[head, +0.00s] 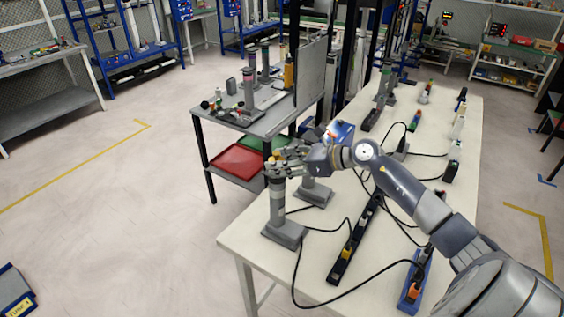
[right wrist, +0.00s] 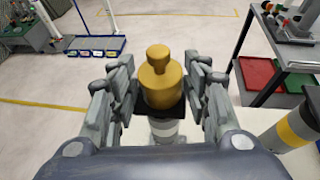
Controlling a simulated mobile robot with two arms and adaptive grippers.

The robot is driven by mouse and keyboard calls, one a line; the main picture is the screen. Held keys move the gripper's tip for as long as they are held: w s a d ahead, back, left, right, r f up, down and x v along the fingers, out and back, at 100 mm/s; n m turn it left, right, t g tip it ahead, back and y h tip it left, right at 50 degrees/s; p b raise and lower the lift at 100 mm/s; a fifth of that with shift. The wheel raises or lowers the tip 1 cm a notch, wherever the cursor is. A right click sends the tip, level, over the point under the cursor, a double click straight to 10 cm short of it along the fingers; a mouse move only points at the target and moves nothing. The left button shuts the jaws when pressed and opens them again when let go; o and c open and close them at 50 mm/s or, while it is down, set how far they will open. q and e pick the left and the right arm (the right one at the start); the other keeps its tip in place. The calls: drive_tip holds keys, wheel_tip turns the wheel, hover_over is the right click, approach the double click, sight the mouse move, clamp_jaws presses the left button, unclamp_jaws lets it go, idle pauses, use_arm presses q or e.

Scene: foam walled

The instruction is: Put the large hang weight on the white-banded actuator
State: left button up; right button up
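The large hang weight (right wrist: 162,82) is a gold cylinder with a knob on top. In the right wrist view it stands upright over the dark square top of the white-banded actuator (right wrist: 165,128) and appears to rest on it. In the head view this actuator (head: 279,206) is a grey column at the near left corner of the table, and the weight is mostly hidden by my fingers. My right gripper (right wrist: 163,78) is open around the weight, a finger set on either side with narrow gaps. It also shows in the head view (head: 283,165). My left gripper is not in view.
A yellow-banded actuator (right wrist: 289,132) stands close by on the right. Black cables and a dark power strip (head: 350,246) lie on the white table (head: 300,266). A grey side table (head: 225,123) with red and green trays stands behind.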

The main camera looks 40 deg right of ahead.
drive_tip(key=shift+o, duration=0.3)
drive_tip(key=shift+r, duration=0.15)
drive_tip(key=shift+s+d, duration=0.15)
drive_tip(key=shift+s, duration=0.05)
drive_tip(key=b+v, duration=0.4)
drive_tip(key=v, duration=0.7)
drive_tip(key=shift+s+b, duration=0.25)
drive_tip(key=shift+b, duration=0.1)
drive_tip(key=shift+r, duration=0.15)
drive_tip(key=shift+d, duration=0.15)
